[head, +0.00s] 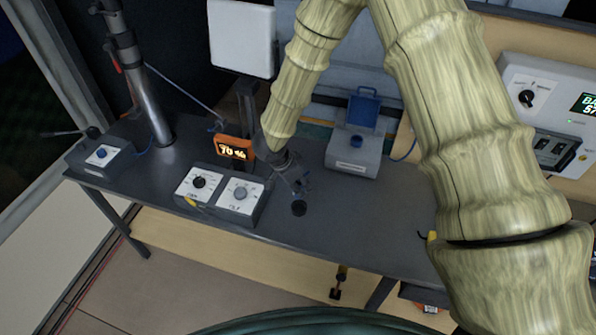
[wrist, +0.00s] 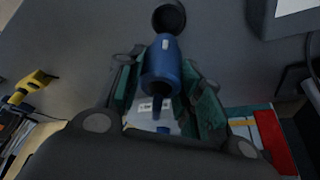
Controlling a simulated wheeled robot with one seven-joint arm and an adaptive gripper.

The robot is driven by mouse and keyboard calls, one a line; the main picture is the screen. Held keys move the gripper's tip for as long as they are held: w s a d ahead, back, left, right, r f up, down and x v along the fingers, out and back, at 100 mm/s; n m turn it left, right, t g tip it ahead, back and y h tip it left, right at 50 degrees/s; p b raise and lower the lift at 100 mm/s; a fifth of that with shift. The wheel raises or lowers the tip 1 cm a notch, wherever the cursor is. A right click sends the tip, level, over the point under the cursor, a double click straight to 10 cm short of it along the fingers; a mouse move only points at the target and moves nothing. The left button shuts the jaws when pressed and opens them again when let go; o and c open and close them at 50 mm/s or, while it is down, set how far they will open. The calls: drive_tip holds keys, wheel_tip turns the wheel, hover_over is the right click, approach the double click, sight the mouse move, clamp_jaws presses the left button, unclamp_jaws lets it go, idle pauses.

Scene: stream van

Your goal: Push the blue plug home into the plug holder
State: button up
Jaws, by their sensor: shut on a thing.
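The blue plug (wrist: 163,66) sits between my gripper's green-padded fingers in the wrist view, pointing along the gripper toward the top of the picture. My gripper (wrist: 162,84) is shut on it. The dark round plug holder (wrist: 168,18) is just beyond the plug's far end in the wrist view; I cannot tell whether they touch. In the head view my gripper (head: 299,187) is low over the table, just behind the small dark holder (head: 299,208). The plug is hard to make out there.
A grey desk (head: 325,235) carries a two-dial box (head: 220,193) and an orange display (head: 235,149) left of my gripper. A grey box with an open blue lid (head: 352,158) stands behind to the right. A yellow-handled tool (wrist: 38,79) shows in the wrist view.

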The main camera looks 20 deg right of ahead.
drive_tip(key=shift+w+a, duration=0.15)
drive_tip(key=shift+d+r, duration=0.15)
drive_tip(key=shift+d, duration=0.15)
drive_tip(key=shift+p, duration=0.45)
drive_tip(key=b, duration=0.2)
hover_over(299, 210)
drive_tip(key=shift+w+f, duration=0.1)
drive_tip(key=shift+f, duration=2.35)
drive_tip(key=shift+f+b, duration=0.5)
drive_tip(key=shift+f, duration=1)
drive_tip(key=o, duration=1.2)
drive_tip(key=shift+r, duration=0.1)
